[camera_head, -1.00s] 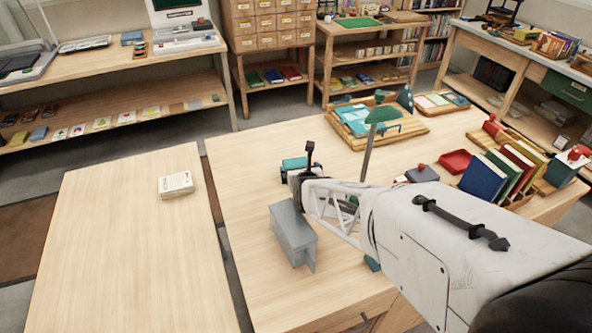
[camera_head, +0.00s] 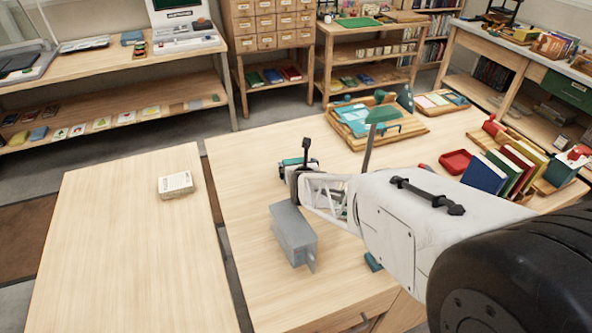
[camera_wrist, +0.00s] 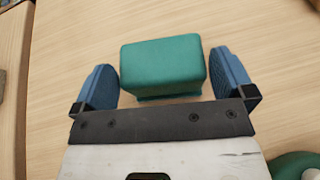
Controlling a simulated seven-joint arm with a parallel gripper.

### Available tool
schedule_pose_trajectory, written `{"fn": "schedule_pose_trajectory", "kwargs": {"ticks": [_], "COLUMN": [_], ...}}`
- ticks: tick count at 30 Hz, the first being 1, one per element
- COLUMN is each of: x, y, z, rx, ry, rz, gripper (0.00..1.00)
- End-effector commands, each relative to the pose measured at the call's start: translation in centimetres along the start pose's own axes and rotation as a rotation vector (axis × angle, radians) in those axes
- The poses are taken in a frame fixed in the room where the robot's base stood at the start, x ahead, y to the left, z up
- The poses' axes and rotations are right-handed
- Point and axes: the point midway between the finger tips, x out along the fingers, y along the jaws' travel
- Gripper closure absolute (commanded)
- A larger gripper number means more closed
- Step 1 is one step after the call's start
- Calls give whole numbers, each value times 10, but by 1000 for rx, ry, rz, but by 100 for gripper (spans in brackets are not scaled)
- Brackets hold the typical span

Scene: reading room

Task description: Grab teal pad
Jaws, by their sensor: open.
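The teal pad (camera_wrist: 163,66) is a rounded block on the wooden table. In the wrist view it lies between the two blue fingers of my open gripper (camera_wrist: 162,62), with a small gap on each side. In the head view, the teal pad (camera_head: 291,161) shows only partly behind the end of my arm. My gripper's fingers are mostly hidden there, so their height above the table is hard to tell.
A grey metal box (camera_head: 292,236) stands close in front of my gripper. A wooden tray (camera_head: 347,134), a red tray (camera_head: 455,162) and upright books (camera_head: 484,174) stand farther right.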

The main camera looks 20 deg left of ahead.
Motion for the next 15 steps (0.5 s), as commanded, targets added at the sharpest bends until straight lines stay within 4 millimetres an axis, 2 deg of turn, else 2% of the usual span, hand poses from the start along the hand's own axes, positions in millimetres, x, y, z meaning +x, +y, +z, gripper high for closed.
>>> {"fn": "schedule_pose_trajectory", "kwargs": {"ticks": [6, 15], "x": [13, 16], "y": [0, 0], "z": [0, 0], "rx": [0, 0], "ry": [0, 0], "rz": [-1, -1], "gripper": [0, 0]}}
